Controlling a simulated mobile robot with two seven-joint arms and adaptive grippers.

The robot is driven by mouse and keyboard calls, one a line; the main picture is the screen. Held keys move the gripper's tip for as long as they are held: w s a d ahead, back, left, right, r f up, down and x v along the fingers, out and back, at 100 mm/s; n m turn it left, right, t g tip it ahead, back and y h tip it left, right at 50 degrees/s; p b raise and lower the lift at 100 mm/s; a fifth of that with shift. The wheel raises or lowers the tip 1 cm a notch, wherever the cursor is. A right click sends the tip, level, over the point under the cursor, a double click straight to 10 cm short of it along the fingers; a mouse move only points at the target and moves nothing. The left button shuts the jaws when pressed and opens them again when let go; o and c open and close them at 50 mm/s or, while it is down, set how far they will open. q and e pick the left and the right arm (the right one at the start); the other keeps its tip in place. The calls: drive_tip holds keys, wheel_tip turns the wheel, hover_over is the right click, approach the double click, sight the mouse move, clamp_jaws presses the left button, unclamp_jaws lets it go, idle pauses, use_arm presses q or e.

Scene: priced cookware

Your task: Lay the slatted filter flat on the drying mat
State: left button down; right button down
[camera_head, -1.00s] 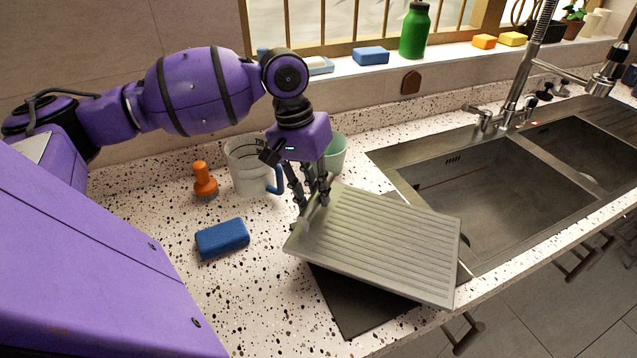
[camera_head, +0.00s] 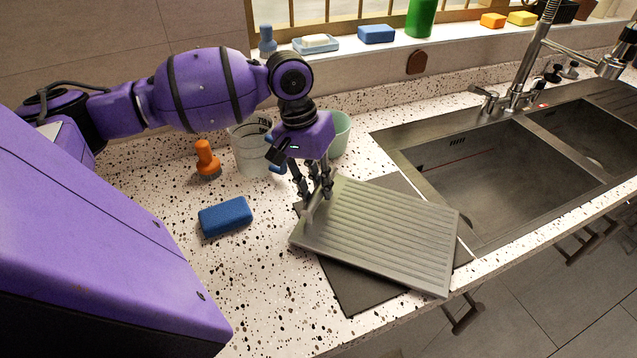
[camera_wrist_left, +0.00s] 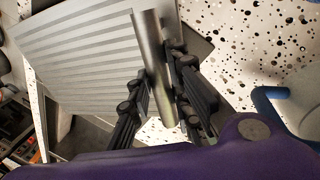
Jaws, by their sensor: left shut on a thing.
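The slatted filter (camera_head: 385,235) is a grey ridged metal panel. It lies over the dark drying mat (camera_head: 352,290), turned a little relative to it, and covers most of it. Its right front corner reaches past the mat's edge; I cannot tell whether it touches the mat all over. My left gripper (camera_head: 315,200) is shut on the bar handle at the filter's left edge. In the left wrist view, the fingers (camera_wrist_left: 160,95) straddle the round bar, with the slatted face (camera_wrist_left: 90,55) beyond. My right gripper is not in view.
A blue sponge (camera_head: 225,217), an orange brush (camera_head: 206,160), a clear measuring jug (camera_head: 250,150) and a pale green cup (camera_head: 340,135) stand on the speckled counter left of and behind the filter. The steel sink (camera_head: 490,170) lies to the right. The counter's front edge is close.

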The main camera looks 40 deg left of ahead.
use_arm(q)
drive_tip(key=c, duration=1.5)
unclamp_jaws()
drive_tip(key=shift+c, duration=0.2)
drive_tip(key=v, duration=1.2)
drive_tip(key=shift+d, duration=0.15)
